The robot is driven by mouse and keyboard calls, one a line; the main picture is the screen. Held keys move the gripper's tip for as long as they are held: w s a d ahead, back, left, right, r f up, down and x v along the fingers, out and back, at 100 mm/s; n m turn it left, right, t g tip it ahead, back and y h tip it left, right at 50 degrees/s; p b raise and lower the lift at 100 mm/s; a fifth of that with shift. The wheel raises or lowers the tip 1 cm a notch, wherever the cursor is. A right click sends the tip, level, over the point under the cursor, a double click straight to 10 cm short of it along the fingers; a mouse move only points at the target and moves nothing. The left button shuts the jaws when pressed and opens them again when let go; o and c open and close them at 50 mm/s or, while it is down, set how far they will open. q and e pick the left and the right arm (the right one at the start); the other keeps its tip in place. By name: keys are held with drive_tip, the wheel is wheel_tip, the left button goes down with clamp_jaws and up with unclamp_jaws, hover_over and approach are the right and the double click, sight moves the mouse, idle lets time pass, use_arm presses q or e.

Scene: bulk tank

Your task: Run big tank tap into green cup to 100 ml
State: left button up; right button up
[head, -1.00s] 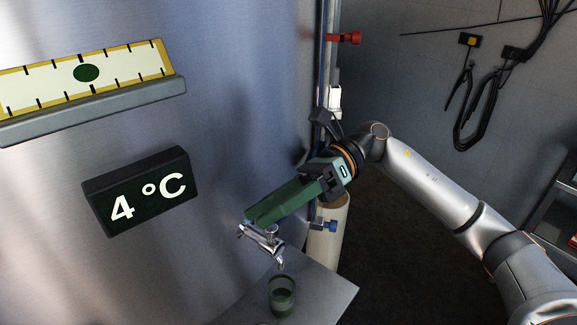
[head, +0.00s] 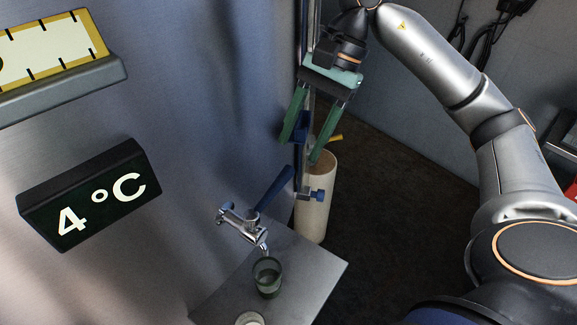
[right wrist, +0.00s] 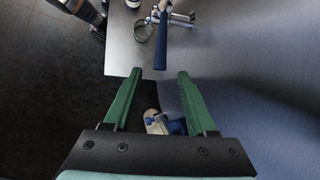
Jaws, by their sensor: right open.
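The tap (head: 240,227) sticks out of the big steel tank (head: 190,130). Its blue lever (head: 271,189) slants up and right. The green cup (head: 267,277), see-through, stands upright on the metal shelf under the spout. I cannot read its level or make out a stream. My right gripper (head: 302,150) is open and empty, above and right of the lever, apart from it. In the right wrist view, the lever (right wrist: 161,48) ends just beyond and between the open green fingertips (right wrist: 159,74), and the cup (right wrist: 143,32) is beside it. My left gripper is not in view.
A "4 °C" display (head: 85,195) and a yellow-edged gauge (head: 50,58) are on the tank. A round pale item (head: 250,318) lies at the shelf's front.

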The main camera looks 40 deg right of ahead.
sight(289, 168)
drive_tip(key=x, duration=0.6)
drive_tip(key=shift+a+f, duration=0.1)
drive_tip(key=shift+c, duration=0.2)
clamp_jaws()
idle(1.1)
